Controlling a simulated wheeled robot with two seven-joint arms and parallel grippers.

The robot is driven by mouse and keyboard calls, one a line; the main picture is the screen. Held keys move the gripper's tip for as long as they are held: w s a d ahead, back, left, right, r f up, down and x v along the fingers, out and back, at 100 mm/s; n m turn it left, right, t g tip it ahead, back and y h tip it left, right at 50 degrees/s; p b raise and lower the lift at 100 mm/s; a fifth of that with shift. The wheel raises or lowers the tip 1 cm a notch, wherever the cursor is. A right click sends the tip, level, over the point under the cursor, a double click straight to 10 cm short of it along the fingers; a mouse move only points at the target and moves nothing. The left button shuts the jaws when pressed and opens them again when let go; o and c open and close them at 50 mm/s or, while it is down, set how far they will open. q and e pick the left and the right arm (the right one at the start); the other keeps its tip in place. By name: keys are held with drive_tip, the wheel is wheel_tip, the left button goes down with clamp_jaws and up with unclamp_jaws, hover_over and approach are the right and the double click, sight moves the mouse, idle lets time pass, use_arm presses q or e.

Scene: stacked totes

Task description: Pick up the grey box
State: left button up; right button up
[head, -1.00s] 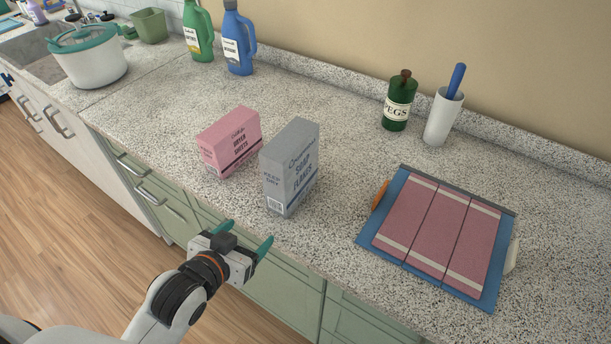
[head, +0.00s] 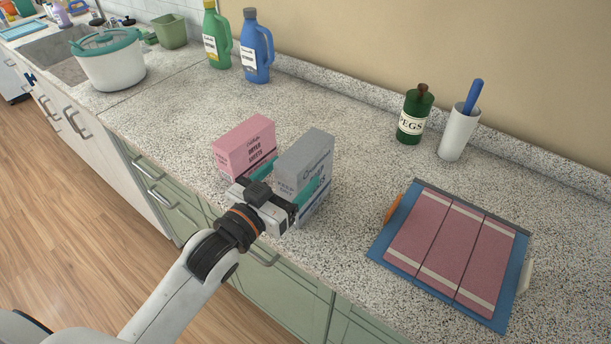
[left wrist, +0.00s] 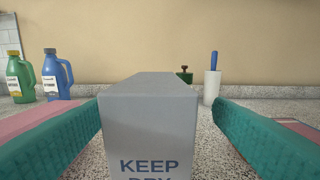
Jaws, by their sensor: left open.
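The grey box (head: 309,160), labelled soap flakes, stands upright on the speckled counter near its front edge. My left gripper (head: 288,180) is open, with its teal fingers on either side of the box. In the left wrist view the grey box (left wrist: 150,115) stands between the two fingers, with a visible gap on each side. The gripper hides part of the box's lower front in the head view. My right gripper is not in view.
A pink dryer sheets box (head: 245,145) stands close on the left, beside one finger. A blue board with pink panels (head: 375,250) lies to the right. A green pegs bottle (head: 412,125), a white cup (head: 455,138) and two jugs (head: 256,55) stand at the back.

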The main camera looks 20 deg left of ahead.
sight(301, 161)
use_arm(q)
drive_tip(key=x, duration=0.1)
drive_tip(key=p+x, duration=0.1)
drive_tip(key=x, duration=0.3)
drive_tip(key=shift+w+a, duration=0.1)
drive_tip(key=shift+a, duration=0.2)
clamp_jaws()
